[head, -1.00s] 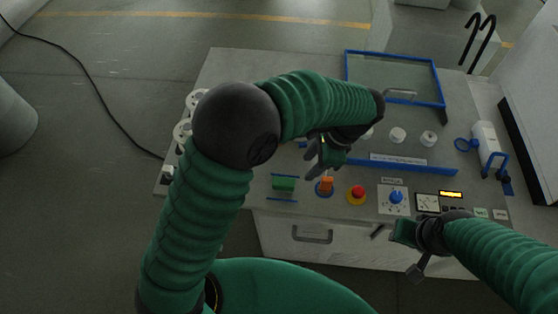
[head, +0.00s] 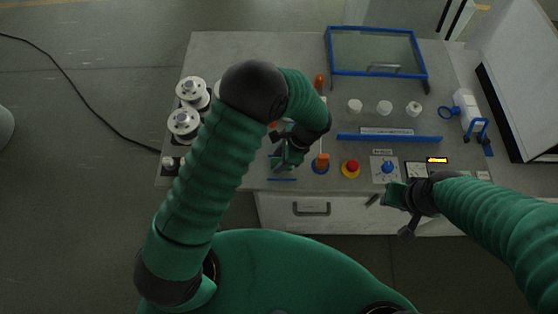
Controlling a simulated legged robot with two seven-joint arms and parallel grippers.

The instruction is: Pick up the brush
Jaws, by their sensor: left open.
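My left gripper (head: 287,158) is open over the front left part of the machine top, and no object shows between its fingers. It covers the spot where a green block lies between two blue lines. I cannot make out a brush for certain. A slim thing with an orange end (head: 319,80) lies just right of my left arm, partly hidden, and may be the brush. My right gripper (head: 399,213) is at the front edge of the machine, with its fingers apart and nothing seen between them.
Beside the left gripper stand an orange knob (head: 322,161), a red button (head: 351,168) and a blue dial (head: 387,167). White spools (head: 184,122) stand at the left. A blue-framed clear panel (head: 377,51) lies behind, a blue rail (head: 389,138) before it.

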